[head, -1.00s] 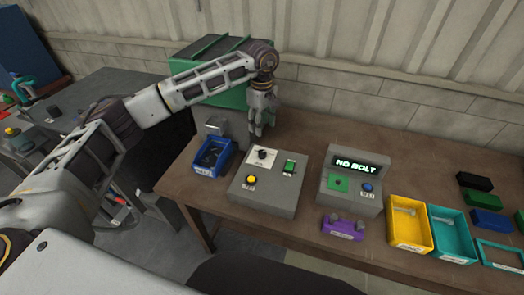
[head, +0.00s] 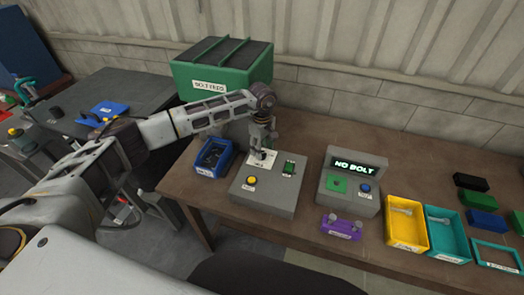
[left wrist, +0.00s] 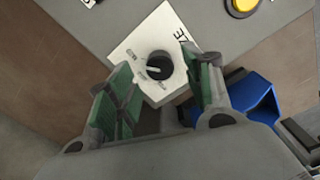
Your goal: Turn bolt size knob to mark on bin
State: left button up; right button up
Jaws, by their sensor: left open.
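The bolt size knob is a black dial with a pale pointer line on a white plate, clear in the left wrist view (left wrist: 158,67). The plate (left wrist: 135,48) has printed marks, too small to read fully. It sits on the grey control box (head: 262,205). My left gripper (head: 263,155) is over the plate in the head view and covers most of the knob. In the left wrist view its green-padded fingers (left wrist: 160,88) are apart, with the knob between and beyond their tips; contact cannot be told. The bin (head: 222,84) is green, with a white label, at the back. My right gripper is not in view.
The box also has a yellow button (head: 252,181) and a green switch (head: 289,168). A blue bin (head: 213,158) stands left of it. A grey unit reading "NO BOLT" (head: 357,165), a purple block (head: 341,227), yellow (head: 405,224) and teal trays (head: 447,235) are to the right.

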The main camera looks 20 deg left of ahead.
pick_arm(q)
jog(key=shift+f, duration=1.25)
jog(key=shift+c, duration=0.4)
jog(key=c, duration=0.9)
jog(key=shift+c, duration=0.2)
